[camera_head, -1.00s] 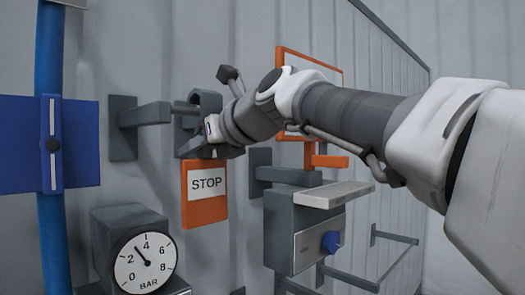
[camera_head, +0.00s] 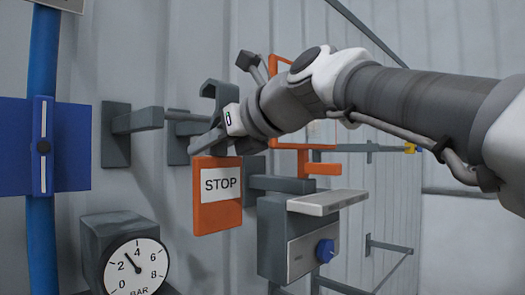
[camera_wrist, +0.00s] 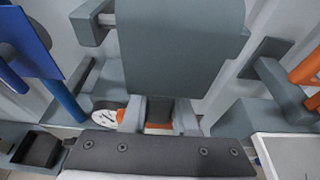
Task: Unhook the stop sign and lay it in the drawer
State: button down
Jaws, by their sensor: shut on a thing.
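The stop sign (camera_head: 217,196) is an orange plate with a white STOP label, hanging upright under a grey hook-shaped top (camera_head: 212,98). My gripper (camera_head: 222,135) is shut on the sign's grey upper part. In the wrist view my fingers (camera_wrist: 159,112) close on it, with orange below and a broad grey piece (camera_wrist: 180,45) in front. A grey wall peg (camera_head: 137,121) is left of the hook. Another peg (camera_head: 178,138) lies behind it; I cannot tell whether the hook touches that one.
A pressure gauge (camera_head: 135,267) stands below left. A blue pipe (camera_head: 47,225) with a blue plate is at far left. A grey box with a blue knob (camera_head: 325,250) and a light ledge (camera_head: 327,201) is close right of the sign. An orange bracket (camera_head: 318,168) is behind it.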

aim_at(223, 145)
jog(key=shift+s+d, duration=1.1)
jog(key=shift+d, duration=0.2)
